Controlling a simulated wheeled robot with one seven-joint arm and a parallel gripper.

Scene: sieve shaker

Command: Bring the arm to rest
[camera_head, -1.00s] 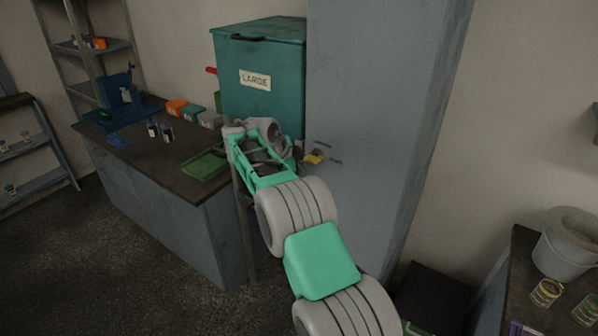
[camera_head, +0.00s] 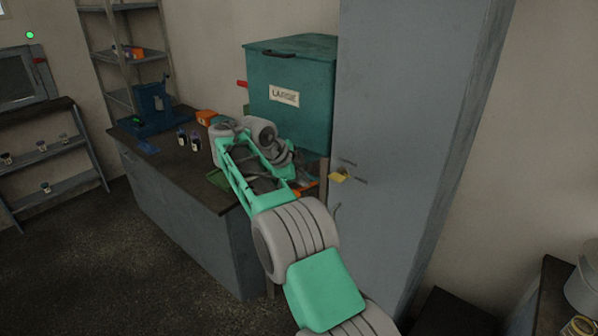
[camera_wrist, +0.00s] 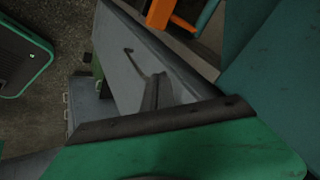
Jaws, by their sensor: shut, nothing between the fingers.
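My gripper (camera_wrist: 157,90) shows in the wrist view as narrow grey fingers, close together, beyond a dark bar and a green part. It is shut, and I see nothing held. The fingertips are hard to make out there. Whether my arm touches anything I cannot tell.
A tall grey cabinet (camera_head: 400,130) with a yellow padlock (camera_head: 340,176) stands close right of my wrist. The dark-topped bench (camera_head: 178,172) bears a blue device (camera_head: 152,105), dark bottles (camera_head: 188,139) and an orange box (camera_head: 206,117). The floor (camera_head: 110,255) left of the bench is clear.

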